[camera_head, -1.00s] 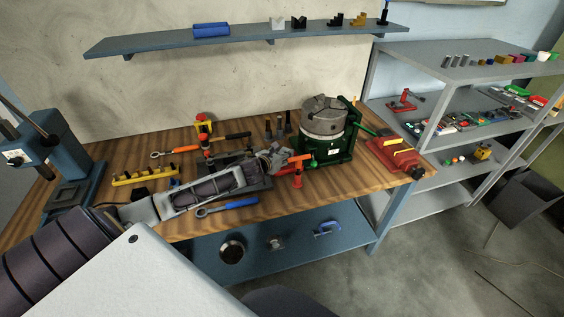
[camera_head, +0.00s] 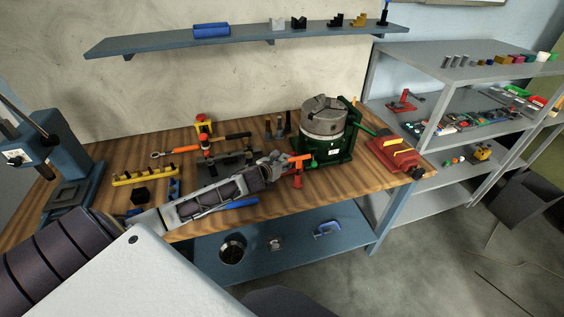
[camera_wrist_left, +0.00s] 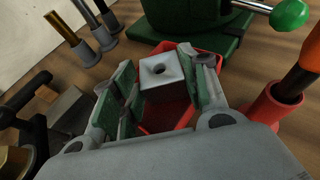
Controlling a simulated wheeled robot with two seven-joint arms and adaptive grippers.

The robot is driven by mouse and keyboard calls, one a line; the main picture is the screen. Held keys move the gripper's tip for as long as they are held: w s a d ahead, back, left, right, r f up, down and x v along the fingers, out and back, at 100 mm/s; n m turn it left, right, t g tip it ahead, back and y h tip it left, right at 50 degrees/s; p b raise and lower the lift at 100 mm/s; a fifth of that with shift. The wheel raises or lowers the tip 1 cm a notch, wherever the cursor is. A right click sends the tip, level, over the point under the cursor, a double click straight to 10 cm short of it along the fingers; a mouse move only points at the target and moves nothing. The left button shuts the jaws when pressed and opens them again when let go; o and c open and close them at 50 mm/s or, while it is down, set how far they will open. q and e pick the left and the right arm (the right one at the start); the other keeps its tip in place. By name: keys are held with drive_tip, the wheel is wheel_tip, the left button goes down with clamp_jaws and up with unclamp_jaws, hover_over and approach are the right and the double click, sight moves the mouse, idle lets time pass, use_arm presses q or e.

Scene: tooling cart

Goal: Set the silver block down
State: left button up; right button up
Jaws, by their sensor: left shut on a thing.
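The silver block (camera_wrist_left: 163,75) is a small grey cube with a round hole in its top. In the left wrist view it sits between the green-padded fingers of my left gripper (camera_wrist_left: 160,88), which is shut on it. A red tray (camera_wrist_left: 172,118) shows below and around the block; I cannot tell whether they touch. In the head view my left gripper (camera_head: 277,163) is over the workbench (camera_head: 330,184), left of and in front of the round chuck; the block cannot be made out there. My right gripper is not in view.
The chuck (camera_head: 324,118) on its green base stands behind and right of the gripper. An orange-handled tool (camera_wrist_left: 291,82) in a red holder (camera_wrist_left: 268,113) is close on the right. Several dark pins (camera_head: 281,126) stand behind. A red fixture (camera_head: 392,154) lies farther right.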

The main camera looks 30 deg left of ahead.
use_arm(q)
drive_tip(key=shift+s+d+f, duration=0.1)
drive_tip(key=shift+s+f, duration=0.1)
drive_tip(key=shift+f, duration=0.35)
drive_tip(key=shift+s+f, duration=0.15)
drive_tip(key=shift+f, duration=0.2)
drive_tip(key=o, duration=1.2)
drive_tip(key=shift+f, duration=0.2)
drive_tip(key=shift+r, duration=0.65)
drive_tip(key=shift+r+v, duration=0.15)
drive_tip(key=shift+v, duration=0.6)
drive_tip(key=shift+r+v, duration=0.15)
drive_tip(key=shift+v, duration=0.55)
drive_tip(key=shift+r+v, duration=0.1)
drive_tip(key=shift+v, duration=2)
drive_tip(key=shift+r+v, duration=0.15)
drive_tip(key=shift+v, duration=1.95)
